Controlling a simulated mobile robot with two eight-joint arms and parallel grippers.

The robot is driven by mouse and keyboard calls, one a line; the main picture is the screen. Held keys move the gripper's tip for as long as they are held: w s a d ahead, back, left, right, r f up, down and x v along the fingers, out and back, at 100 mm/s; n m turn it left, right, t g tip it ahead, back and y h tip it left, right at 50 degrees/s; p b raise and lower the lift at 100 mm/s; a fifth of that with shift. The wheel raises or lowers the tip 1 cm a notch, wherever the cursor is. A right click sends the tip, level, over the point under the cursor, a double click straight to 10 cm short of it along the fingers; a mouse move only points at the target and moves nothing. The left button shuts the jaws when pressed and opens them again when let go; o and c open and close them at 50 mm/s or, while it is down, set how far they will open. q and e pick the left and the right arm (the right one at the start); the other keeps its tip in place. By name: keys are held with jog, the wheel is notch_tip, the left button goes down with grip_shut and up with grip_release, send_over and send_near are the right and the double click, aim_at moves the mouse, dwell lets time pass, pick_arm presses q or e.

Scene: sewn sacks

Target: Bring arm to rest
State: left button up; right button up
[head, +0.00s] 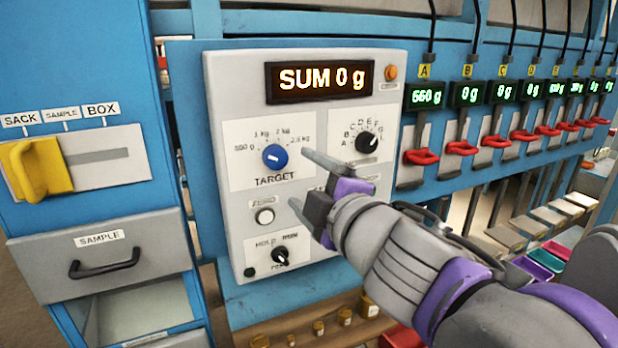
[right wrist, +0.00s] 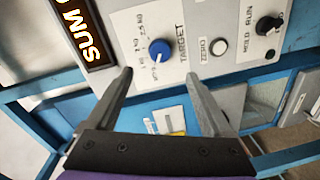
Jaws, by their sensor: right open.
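My right gripper (head: 299,178) is open and empty in front of the grey control panel (head: 225,95), its fingers pointing at the panel. The blue TARGET knob (head: 274,157) is just left of the fingertips in the head view. In the right wrist view the open gripper (right wrist: 158,74) has the blue knob (right wrist: 160,50) ahead, between and beyond its fingertips; nothing is held. The white ZERO button (head: 264,216) is left of the lower finger. The display (head: 320,79) reads SUM 0 g. My left gripper is out of view.
A yellow slider (head: 35,169) and a SAMPLE drawer (head: 102,262) are at the left. Several red handles (head: 461,148) under small displays line the right. Brass weights (head: 318,328) stand on a wooden ledge below the panel. Coloured trays (head: 538,264) are at the lower right.

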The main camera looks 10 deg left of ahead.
jog(key=d+f+m+g+h, duration=0.2)
jog(key=d+f+m+h, duration=0.9)
jog(key=d+f, duration=1)
jog(key=s+d+f+m+g, duration=0.1)
jog(key=s+f+m+g, duration=0.1)
jog(key=s+f, duration=0.3)
jog(key=s+d+f+m+g+y, duration=0.1)
jog(key=s+f+m, duration=0.3)
jog(key=f, duration=0.8)
jog(key=s+d+f+m+g, duration=0.2)
jog(key=s+f+m+g, duration=0.1)
jog(key=s+f, duration=0.5)
jog(key=shift+s+d+f+m+g, duration=0.15)
jog(key=shift+s+d+m+g, duration=0.1)
jog(key=shift+d+m+g, duration=0.25)
jog(key=shift+a, duration=0.1)
